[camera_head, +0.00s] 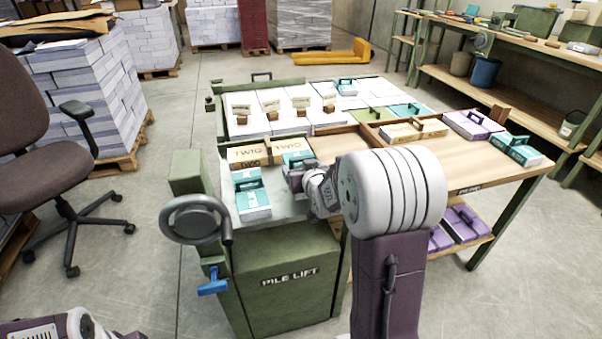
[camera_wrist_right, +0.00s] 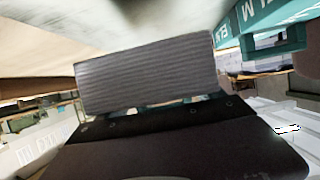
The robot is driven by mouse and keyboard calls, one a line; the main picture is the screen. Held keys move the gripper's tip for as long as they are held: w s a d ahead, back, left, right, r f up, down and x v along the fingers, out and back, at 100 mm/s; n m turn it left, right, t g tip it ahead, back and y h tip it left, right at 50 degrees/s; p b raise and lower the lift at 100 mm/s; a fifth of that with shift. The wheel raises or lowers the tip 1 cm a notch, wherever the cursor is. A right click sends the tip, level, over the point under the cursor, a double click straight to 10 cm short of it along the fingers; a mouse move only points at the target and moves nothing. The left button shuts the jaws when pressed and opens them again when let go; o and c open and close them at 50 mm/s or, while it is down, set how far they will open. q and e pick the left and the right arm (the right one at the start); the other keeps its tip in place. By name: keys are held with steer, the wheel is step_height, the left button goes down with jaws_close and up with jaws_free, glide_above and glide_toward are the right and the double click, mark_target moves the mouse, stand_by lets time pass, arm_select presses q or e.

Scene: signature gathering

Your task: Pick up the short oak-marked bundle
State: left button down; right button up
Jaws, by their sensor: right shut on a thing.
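My right gripper (camera_head: 294,181) is low over the pile lift's pale top (camera_head: 289,209), beside a teal bundle (camera_head: 297,158). It is shut on a bundle mostly hidden by the jaws and arm; I cannot read its mark. The right wrist view shows a ribbed grey finger pad (camera_wrist_right: 150,77) close up and a teal bundle marked ELM (camera_wrist_right: 275,38) at upper right. Another teal bundle (camera_head: 252,201) lies left of the gripper. No oak mark is legible. My left gripper is out of view.
A handwheel (camera_head: 196,220) and blue handle (camera_head: 213,283) are at the lift's left front. Several white stacks (camera_head: 285,119) stand behind. Tan (camera_head: 413,130), purple (camera_head: 470,124) and teal (camera_head: 513,149) bundles lie on the bench at right. The wooden bench top (camera_head: 440,150) has bare room.

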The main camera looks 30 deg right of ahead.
steer(key=s+r+p, duration=0.1)
steer(key=s+r, duration=0.1)
steer(key=s, duration=0.1)
steer(key=s+d+r+p, duration=0.1)
steer(key=s+r, duration=0.1)
steer(key=s+d+r+p, duration=0.1)
steer(key=s+p, duration=0.1)
steer(key=s, duration=0.1)
steer(key=shift+s+r, duration=0.3)
steer(key=shift+r, duration=0.1)
steer(key=shift+s+d+r+b, duration=0.15)
steer(key=shift+s+b, duration=0.2)
steer(key=shift+s, duration=0.25)
steer(key=shift+s+d+r+b, duration=0.1)
steer(key=shift+s+b, duration=0.25)
steer(key=shift+s, duration=0.2)
